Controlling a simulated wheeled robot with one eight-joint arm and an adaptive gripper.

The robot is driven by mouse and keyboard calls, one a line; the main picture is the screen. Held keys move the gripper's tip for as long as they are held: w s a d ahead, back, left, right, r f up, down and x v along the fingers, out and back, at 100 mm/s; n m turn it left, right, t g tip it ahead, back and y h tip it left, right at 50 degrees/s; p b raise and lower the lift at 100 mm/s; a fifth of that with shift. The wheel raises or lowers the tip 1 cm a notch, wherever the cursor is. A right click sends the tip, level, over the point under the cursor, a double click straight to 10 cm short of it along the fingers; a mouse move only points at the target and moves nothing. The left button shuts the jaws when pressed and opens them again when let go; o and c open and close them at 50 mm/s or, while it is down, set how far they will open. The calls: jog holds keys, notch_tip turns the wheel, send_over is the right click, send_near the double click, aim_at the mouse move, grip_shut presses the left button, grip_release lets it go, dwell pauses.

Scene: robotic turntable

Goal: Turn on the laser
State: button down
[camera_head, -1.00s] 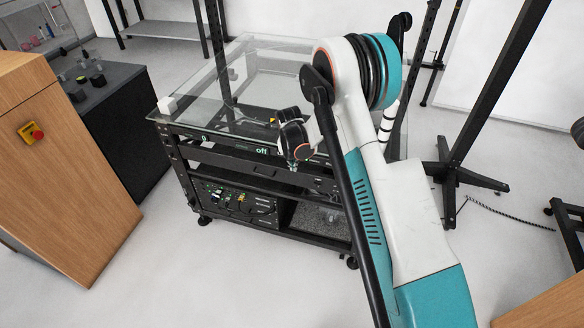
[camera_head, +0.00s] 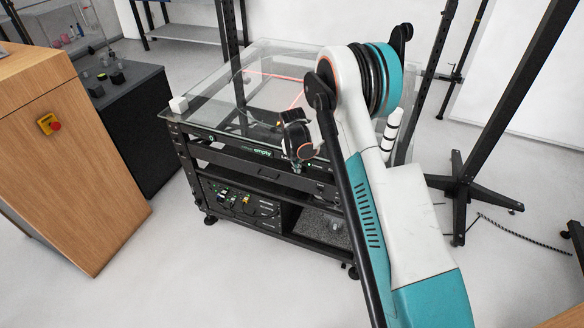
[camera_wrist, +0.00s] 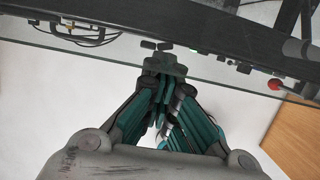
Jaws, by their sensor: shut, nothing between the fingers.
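The turntable rig is a black wheeled frame with a glass top (camera_head: 215,92). Red laser lines (camera_head: 275,76) show on or above the glass. A small front display (camera_head: 262,153) reads "empty" in green. My gripper (camera_head: 297,166) is at the rig's front edge, right of that display, largely hidden by my wrist. In the wrist view my gripper (camera_wrist: 165,66) has its teal-and-black fingers closed together with nothing between them. Their tips are close to small dark buttons (camera_wrist: 150,44) on the front panel. Whether they touch cannot be told. A green light (camera_wrist: 194,50) shows nearby.
A wooden cabinet with a red stop button (camera_head: 54,126) stands at the left, beside a dark bench (camera_head: 130,120). A black stand (camera_head: 460,195) is at the right. A lower shelf (camera_head: 240,203) holds electronics. Floor in front is clear.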

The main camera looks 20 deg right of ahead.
jog(key=shift+d+r, duration=0.1)
jog(key=shift+d, duration=0.05)
jog(key=shift+w+a, duration=0.5)
jog(key=shift+a, duration=0.2)
